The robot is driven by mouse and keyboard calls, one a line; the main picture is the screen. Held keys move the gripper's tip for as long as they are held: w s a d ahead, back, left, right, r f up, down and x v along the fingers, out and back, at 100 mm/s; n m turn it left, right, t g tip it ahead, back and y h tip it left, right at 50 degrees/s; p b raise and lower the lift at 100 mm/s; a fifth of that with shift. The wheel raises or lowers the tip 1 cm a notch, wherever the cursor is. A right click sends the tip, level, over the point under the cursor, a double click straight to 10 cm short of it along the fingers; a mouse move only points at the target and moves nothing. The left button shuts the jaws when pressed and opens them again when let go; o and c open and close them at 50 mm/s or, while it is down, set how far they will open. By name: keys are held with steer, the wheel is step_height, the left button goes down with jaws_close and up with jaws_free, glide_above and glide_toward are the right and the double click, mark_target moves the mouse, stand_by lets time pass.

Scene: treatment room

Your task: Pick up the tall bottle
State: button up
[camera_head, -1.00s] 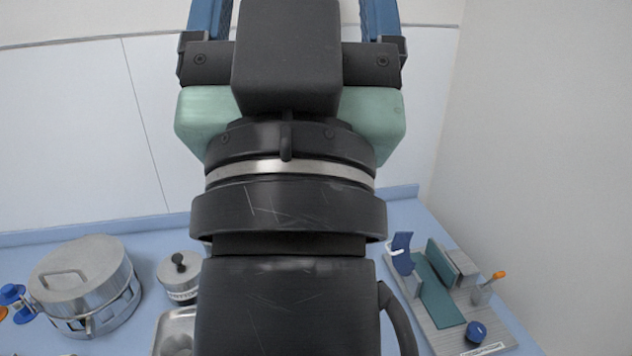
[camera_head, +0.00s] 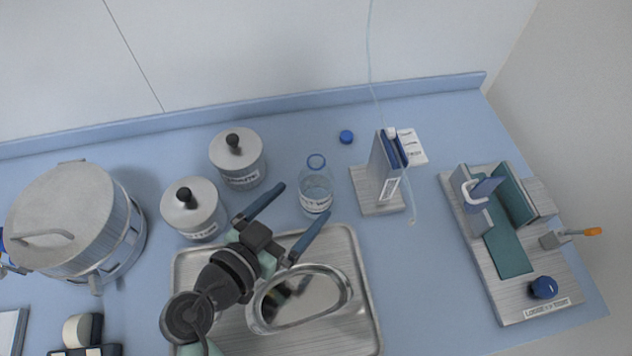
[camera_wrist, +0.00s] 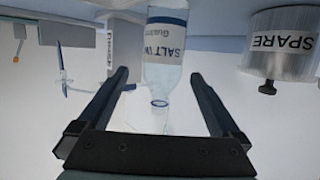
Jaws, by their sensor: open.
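The tall bottle (camera_head: 316,188) is clear with a white label and a blue ring at its open neck. It stands upright on the blue counter, behind the metal tray. My gripper (camera_head: 303,212) is open, with its two blue fingers pointing toward the bottle. In the wrist view, the bottle (camera_wrist: 166,50) appears upside down with its label reading "SALT W…". It shows between and beyond the gripper's fingers (camera_wrist: 160,85). I cannot tell whether either finger touches it. In the head view, the right fingertip is close to the bottle's base.
Two lidded metal canisters (camera_head: 238,160) (camera_head: 194,210) stand left of the bottle. A holder with blue items (camera_head: 378,185) stands close on its right. The metal tray (camera_head: 365,300) holds an oval basin (camera_head: 340,290). A large pot (camera_head: 70,215) is at left.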

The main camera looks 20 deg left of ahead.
mark_target(309, 194)
steer(key=x, duration=0.4)
steer(key=shift+w+d+p, duration=0.1)
steer(key=shift+w+p, duration=0.1)
steer(key=shift+p, duration=0.15)
steer(key=w+p, duration=0.2)
steer(key=w, duration=0.3)
steer(key=shift+d, duration=0.15)
steer(key=shift+w+d+f, duration=0.1)
steer(key=shift+w+f, duration=0.05)
steer(key=shift+w, duration=0.05)
steer(key=c, duration=1.5)
